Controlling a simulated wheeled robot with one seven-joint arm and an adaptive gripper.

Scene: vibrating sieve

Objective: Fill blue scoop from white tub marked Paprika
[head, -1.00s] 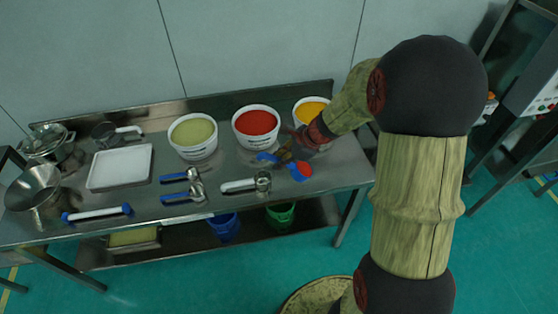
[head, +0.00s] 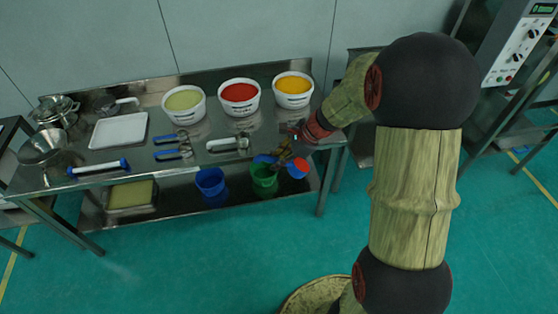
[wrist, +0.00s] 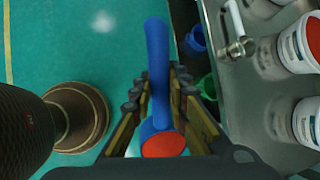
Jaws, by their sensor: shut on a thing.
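My gripper (head: 285,153) is shut on the blue handle of the scoop (wrist: 157,60). The scoop's bowl (head: 298,168) holds red powder, which also shows in the wrist view. In the head view the scoop is at the table's front edge; in the wrist view it appears over the green floor, clear of the tabletop. The white tub with red powder (head: 239,97) stands on the table, between a tub of pale green powder (head: 184,103) and one of orange-yellow powder (head: 293,90). The tub labels are too small to read.
The steel table (head: 130,165) also holds a white tray (head: 118,130), more scoops (head: 172,145), a white-handled tool (head: 228,144) and metal pots. Blue (head: 210,181) and green (head: 264,180) buckets stand on its lower shelf. A machine with a control panel (head: 515,48) is at right. Floor in front is open.

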